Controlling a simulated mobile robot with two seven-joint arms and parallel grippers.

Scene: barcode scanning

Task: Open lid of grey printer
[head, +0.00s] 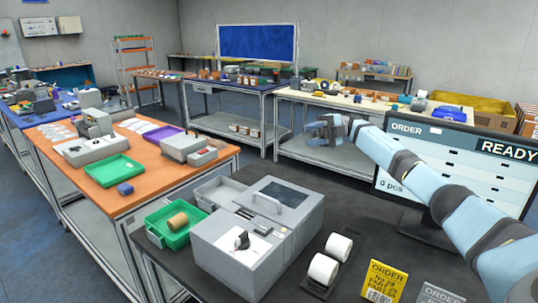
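The grey printer (258,229) stands on the dark table in the front middle of the head view. Its lid (295,193) has a dark window and a light arched handle (267,202), and appears down. My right gripper (318,130) is up and beyond the printer in the picture, apart from it, with its arm coming in from the right. It is small here, and I cannot tell whether its fingers are apart. Nothing is visible in it. My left gripper is not in view.
A green tray (155,240) with a brown roll (177,221) is left of the printer. Two white rolls (324,268) stand right of it, near yellow (384,281) and grey order cards (437,294). A monitor (425,165) reading READY stands behind my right arm.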

